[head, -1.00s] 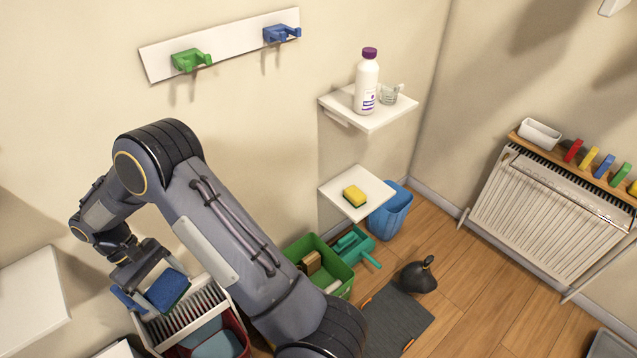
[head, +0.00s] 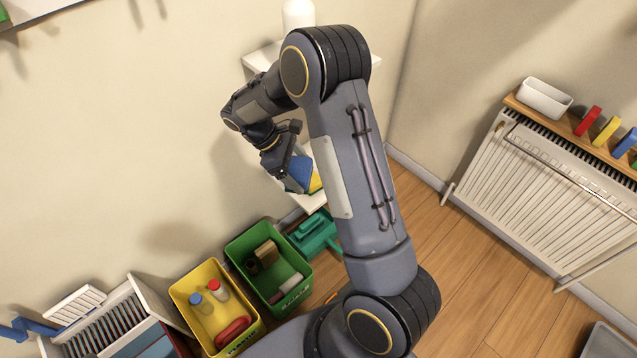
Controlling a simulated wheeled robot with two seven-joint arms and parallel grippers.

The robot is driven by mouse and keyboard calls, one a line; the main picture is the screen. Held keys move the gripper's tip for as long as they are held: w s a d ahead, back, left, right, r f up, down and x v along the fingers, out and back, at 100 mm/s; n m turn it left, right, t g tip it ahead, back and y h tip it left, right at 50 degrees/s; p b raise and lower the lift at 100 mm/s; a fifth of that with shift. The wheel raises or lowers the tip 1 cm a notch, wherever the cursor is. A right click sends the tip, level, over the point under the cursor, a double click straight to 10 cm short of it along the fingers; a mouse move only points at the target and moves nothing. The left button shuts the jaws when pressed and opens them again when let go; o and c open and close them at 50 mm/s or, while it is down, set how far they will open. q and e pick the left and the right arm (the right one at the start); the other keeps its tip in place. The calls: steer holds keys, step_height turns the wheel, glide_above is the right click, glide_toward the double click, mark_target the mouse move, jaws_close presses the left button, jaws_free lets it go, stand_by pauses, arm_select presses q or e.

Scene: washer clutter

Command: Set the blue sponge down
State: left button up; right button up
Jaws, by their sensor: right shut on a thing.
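My right gripper (head: 287,180) is shut on the blue sponge (head: 299,173) and points down by the small lower wall shelf (head: 309,203). The yellow sponge (head: 315,184) shows just beyond the blue one, partly hidden by it and by my forearm. Most of the shelf is also hidden. I cannot tell whether the blue sponge touches the shelf or the yellow sponge. My left gripper is not in view.
An upper shelf (head: 262,57) with a white bottle (head: 298,14) is partly behind my arm. Below stand a green crate (head: 240,245), a yellow crate (head: 187,311) and a teal item (head: 313,232). A radiator (head: 545,195) with a ledge of coloured items is at right.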

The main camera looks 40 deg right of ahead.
steer(key=d+f+n+t+h+b, duration=0.2)
steer(key=d+f+n+t+b, duration=0.3)
steer(key=d+f+n+b, duration=0.35)
steer(key=shift+n, duration=0.85)
steer(key=w+d+f+b, duration=0.2)
steer(key=d+f, duration=0.1)
steer(key=w+d+f+b, duration=0.1)
steer(key=w+d+f, duration=0.2)
steer(key=w+d+f+b, duration=0.2)
steer(key=d, duration=0.1)
steer(key=shift+w+f+b, duration=0.25)
steer(key=shift+f+b, duration=0.1)
steer(key=shift+f, duration=0.05)
steer(key=f, duration=0.1)
steer(key=f+b, duration=0.2)
steer(key=f, duration=0.1)
steer(key=shift+w+d+f, duration=0.1)
steer(key=shift+w+d, duration=0.2)
steer(key=shift+d, duration=0.1)
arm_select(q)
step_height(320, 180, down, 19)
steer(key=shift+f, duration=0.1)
arm_select(e)
steer(key=o, duration=1)
steer(key=shift+c, duration=0.2)
